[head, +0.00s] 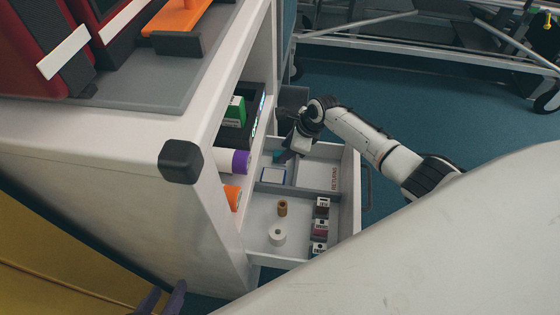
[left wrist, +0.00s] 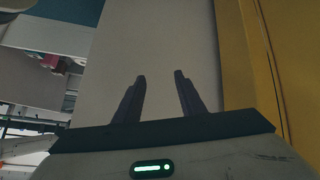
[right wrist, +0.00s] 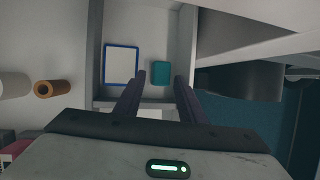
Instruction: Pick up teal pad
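The teal pad (right wrist: 161,72) lies flat in a back compartment of the open drawer (head: 349,200). It is small and rectangular, and in the head view (head: 278,155) my right gripper partly hides it. My right gripper (right wrist: 161,77) is open and empty above that compartment. In the right wrist view the pad shows between its fingertips, beyond them; I cannot tell the exact gap. A blue-edged white pad (right wrist: 121,65) lies to the left of the teal pad. My left gripper (left wrist: 160,76) is open and empty, low beside the cabinet, at the bottom left in the head view (head: 163,298).
The drawer also holds a brown roll (head: 282,208), a white roll (head: 277,234) and several small labelled boxes (head: 320,228). Dividers and walls border the pad's compartment. The cabinet shelf, with a purple-ended roll (head: 240,162), is close to the left. A yellow panel (head: 60,265) is near my left gripper.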

